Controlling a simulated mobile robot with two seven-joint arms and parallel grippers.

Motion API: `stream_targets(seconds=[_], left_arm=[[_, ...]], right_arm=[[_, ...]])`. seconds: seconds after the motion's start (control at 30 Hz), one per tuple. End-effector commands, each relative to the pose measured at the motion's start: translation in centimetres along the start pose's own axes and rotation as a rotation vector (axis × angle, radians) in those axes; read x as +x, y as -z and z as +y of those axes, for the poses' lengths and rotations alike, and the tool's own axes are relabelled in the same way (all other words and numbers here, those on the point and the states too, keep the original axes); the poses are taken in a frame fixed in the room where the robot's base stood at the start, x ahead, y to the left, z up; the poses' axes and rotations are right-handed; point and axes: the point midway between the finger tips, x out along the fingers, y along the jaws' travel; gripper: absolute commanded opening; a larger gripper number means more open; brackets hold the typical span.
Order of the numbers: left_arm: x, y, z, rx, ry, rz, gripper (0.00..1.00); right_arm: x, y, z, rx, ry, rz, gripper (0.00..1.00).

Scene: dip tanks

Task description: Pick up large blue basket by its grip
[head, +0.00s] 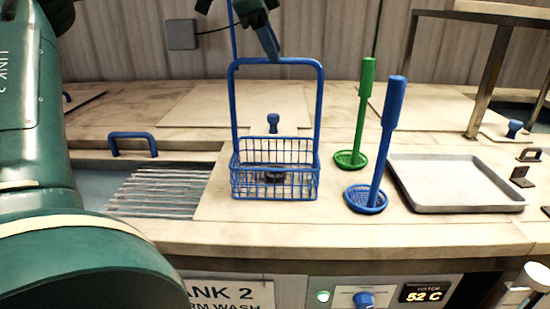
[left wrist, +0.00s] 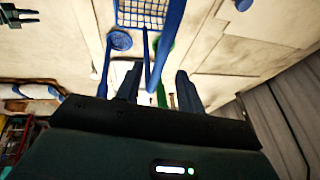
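The large blue basket (head: 274,187) is a wire basket standing upright on the counter, with a tall looped handle. The handle's top bar (head: 300,62) is its grip. My left gripper (head: 274,54) comes down from above, its fingertips at the middle of this bar. In the left wrist view my left gripper (left wrist: 158,84) has its fingers apart, with the blue handle (left wrist: 170,45) running into the gap; contact cannot be told. The basket (left wrist: 140,13) shows at that view's top. My right gripper (left wrist: 30,15) shows small at the upper left, its fingers apart and empty.
A green strainer (head: 362,110) and a blue strainer (head: 388,140) stand upright right of the basket. A grey tray (head: 455,190) lies farther right. A blue lid handle (head: 133,137) and an open tank with slats (head: 160,190) are to the left. A metal stand (head: 490,70) is at the back right.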

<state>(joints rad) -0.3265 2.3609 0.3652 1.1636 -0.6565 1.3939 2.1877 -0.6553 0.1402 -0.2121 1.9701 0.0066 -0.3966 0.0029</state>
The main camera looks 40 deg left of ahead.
Motion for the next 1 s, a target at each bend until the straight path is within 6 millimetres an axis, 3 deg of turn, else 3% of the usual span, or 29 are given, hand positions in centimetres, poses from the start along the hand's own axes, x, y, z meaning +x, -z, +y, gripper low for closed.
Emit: stream_targets(seconds=[0.4, 1.0], left_arm=[[4.9, -0.2, 0.2, -0.001, -0.002, 0.001, 0.38], [5.5, -0.3, 0.3, -0.001, 0.002, 0.002, 0.38]], right_arm=[[-0.4, 0.2, 0.0, -0.007, 0.0, -0.012, 0.36], [-0.2, -0.1, 0.1, -0.012, 0.0, -0.016, 0.36]])
